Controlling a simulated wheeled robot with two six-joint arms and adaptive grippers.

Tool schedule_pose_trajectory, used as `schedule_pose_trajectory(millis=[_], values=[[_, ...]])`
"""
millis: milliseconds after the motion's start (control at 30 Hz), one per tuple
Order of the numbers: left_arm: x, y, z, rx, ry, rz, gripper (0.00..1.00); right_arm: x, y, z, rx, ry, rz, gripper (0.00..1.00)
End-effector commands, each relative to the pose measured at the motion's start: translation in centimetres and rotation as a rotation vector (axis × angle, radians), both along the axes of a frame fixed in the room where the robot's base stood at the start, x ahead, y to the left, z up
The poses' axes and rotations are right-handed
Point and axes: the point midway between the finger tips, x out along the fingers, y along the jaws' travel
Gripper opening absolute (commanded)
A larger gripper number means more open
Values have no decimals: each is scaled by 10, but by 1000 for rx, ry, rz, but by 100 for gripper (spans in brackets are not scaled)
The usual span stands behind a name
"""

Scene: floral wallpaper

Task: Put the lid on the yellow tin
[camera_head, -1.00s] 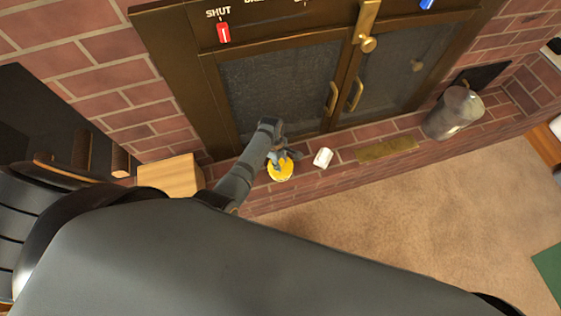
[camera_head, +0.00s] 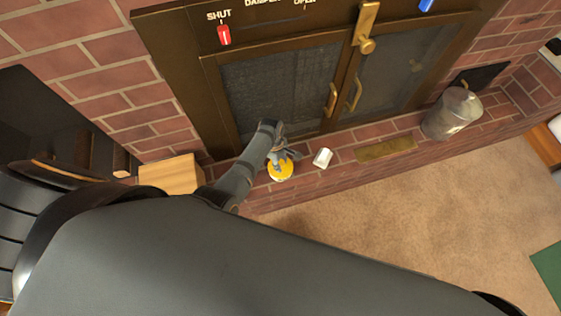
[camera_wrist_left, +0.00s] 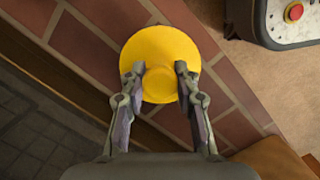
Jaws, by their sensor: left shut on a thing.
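My left gripper (camera_head: 283,161) is shut on the round knob of the yellow lid (camera_wrist_left: 158,50). The left wrist view shows the gripper's two fingers (camera_wrist_left: 158,80), one on each side of the knob. The lid is a flat yellow disc seen from above. In the head view yellow (camera_head: 281,173) shows just under the fingers, over the brick hearth. The yellow tin cannot be told apart from the lid; it may be hidden beneath it. I cannot tell whether the lid touches a tin. My right gripper is not in view.
A small white object (camera_head: 322,157) stands on the hearth just right of the gripper. A wooden block (camera_head: 171,174) is to the left, a metal canister (camera_head: 453,112) to the right. Glass fireplace doors (camera_head: 280,92) stand behind. Carpet (camera_head: 400,220) lies in front.

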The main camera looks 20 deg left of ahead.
Motion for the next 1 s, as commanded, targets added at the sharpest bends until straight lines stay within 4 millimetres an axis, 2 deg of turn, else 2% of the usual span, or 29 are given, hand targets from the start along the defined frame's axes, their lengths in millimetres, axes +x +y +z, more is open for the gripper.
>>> schedule_pose_trajectory(millis=[967,1000], values=[[0,0,-1,0,-1,0,0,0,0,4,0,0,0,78],[0,0,-1,0,-1,0,32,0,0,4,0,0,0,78]])
